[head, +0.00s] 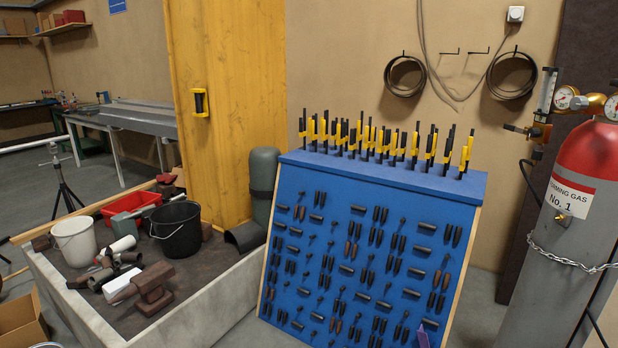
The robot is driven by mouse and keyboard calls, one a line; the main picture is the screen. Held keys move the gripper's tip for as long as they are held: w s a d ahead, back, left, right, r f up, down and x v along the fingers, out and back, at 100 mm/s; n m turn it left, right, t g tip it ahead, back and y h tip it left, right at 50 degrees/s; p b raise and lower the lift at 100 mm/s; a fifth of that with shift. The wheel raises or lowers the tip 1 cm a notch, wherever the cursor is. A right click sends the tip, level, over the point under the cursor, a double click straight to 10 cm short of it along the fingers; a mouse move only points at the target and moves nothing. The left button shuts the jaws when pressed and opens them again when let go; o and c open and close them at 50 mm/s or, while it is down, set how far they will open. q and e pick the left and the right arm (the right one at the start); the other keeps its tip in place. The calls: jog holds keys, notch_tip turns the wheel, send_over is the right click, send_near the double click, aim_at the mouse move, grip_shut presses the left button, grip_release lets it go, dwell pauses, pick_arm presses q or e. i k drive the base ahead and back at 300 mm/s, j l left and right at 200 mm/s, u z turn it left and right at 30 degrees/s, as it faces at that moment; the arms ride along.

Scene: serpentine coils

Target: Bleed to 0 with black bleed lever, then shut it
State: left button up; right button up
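A grey gas cylinder (553,262) with a red shoulder (590,152) stands at the right edge. Its white label (570,196) reads "No. 1". A round gauge (566,97) and a second gauge (612,106), cut by the frame edge, sit on the brass fittings above it. An upright flow tube (546,92) stands left of the gauges. A brass fitting with a dark end (516,128) sticks out to the left below the tube. I cannot tell whether this is the black bleed lever. The gauge needles are too small to read. Neither gripper is in view.
A chain (570,261) crosses the cylinder. A blue sloped tool board (345,182) stands in the middle. A low bench with a black bucket (177,228) and a white bucket (75,240) is left. Bare floor shows between board and cylinder.

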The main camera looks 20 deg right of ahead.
aim_at(509, 126)
jog(key=z, duration=0.4)
jog(key=i+z, duration=0.1)
jog(key=z, duration=0.3)
jog(key=i+z, duration=0.1)
jog(key=z, duration=0.7)
jog(key=i+j+z, duration=0.15)
jog(key=i+j, duration=0.2)
jog(key=i, duration=0.2)
jog(key=i+j+z, duration=0.2)
jog(key=i+j, duration=0.25)
jog(key=i, duration=0.15)
